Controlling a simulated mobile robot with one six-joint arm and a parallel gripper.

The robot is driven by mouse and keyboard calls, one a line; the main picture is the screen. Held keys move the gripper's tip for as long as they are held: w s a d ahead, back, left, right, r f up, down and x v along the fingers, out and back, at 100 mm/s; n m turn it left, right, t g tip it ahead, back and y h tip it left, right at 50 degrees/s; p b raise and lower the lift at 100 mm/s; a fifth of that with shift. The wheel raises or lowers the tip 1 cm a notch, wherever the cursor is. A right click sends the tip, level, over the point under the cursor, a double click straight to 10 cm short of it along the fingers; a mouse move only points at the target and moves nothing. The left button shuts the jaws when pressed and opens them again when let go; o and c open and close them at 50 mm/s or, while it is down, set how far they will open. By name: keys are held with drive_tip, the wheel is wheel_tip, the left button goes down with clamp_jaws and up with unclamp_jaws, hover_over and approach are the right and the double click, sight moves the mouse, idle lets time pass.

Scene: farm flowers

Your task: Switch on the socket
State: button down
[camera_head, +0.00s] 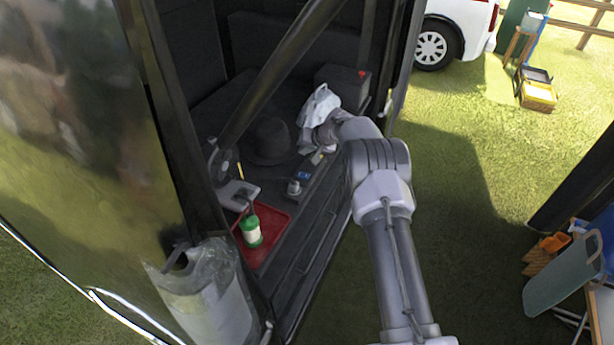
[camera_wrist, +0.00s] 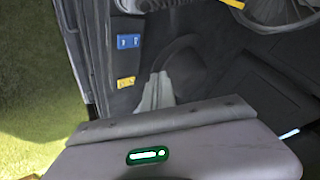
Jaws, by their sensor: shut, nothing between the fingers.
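A small blue box (camera_wrist: 128,41) with pale marks and a small yellow box (camera_wrist: 126,82) sit along the dark counter edge in the wrist view. The head view also shows the blue one (camera_head: 302,176) and the yellow one (camera_head: 317,157). They look like socket or switch units, but I cannot tell which is the socket or its switch state. My gripper (camera_wrist: 156,92) is shut and empty, to the right of the yellow box in the wrist view. In the head view my gripper (camera_head: 306,144) is over the counter, above the yellow box; contact is not clear.
A dark hat-like object (camera_head: 268,140) lies left of my gripper. A fan (camera_head: 222,160), a red tray (camera_head: 262,232) and a green-and-white lantern (camera_head: 250,230) stand nearer on the counter. A dark diagonal bar (camera_head: 275,75) crosses the opening.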

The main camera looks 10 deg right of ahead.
drive_tip(key=b, duration=0.3)
hover_over(307, 177)
wheel_tip(307, 177, down, 8)
drive_tip(key=shift+r, duration=0.25)
drive_tip(key=shift+d+f+b, duration=0.1)
drive_tip(key=shift+f+b, duration=0.4)
drive_tip(key=shift+b, duration=0.15)
drive_tip(key=shift+f, duration=0.1)
idle(1.1)
drive_tip(key=shift+f+b, duration=0.35)
drive_tip(key=shift+b, duration=0.45)
drive_tip(key=shift+s+f+b, duration=0.1)
drive_tip(key=shift+f+b, duration=0.15)
drive_tip(key=shift+b, duration=0.15)
drive_tip(key=shift+r, duration=0.15)
idle(0.4)
drive_tip(key=shift+r, duration=0.6)
drive_tip(key=shift+r, duration=0.1)
drive_tip(key=shift+w+a+r+p, duration=0.15)
drive_tip(key=shift+r+p, duration=0.4)
drive_tip(key=shift+r, duration=0.65)
drive_tip(key=shift+w+a+r+p, duration=0.15)
drive_tip(key=shift+r+p, duration=0.4)
drive_tip(key=shift+r, duration=0.65)
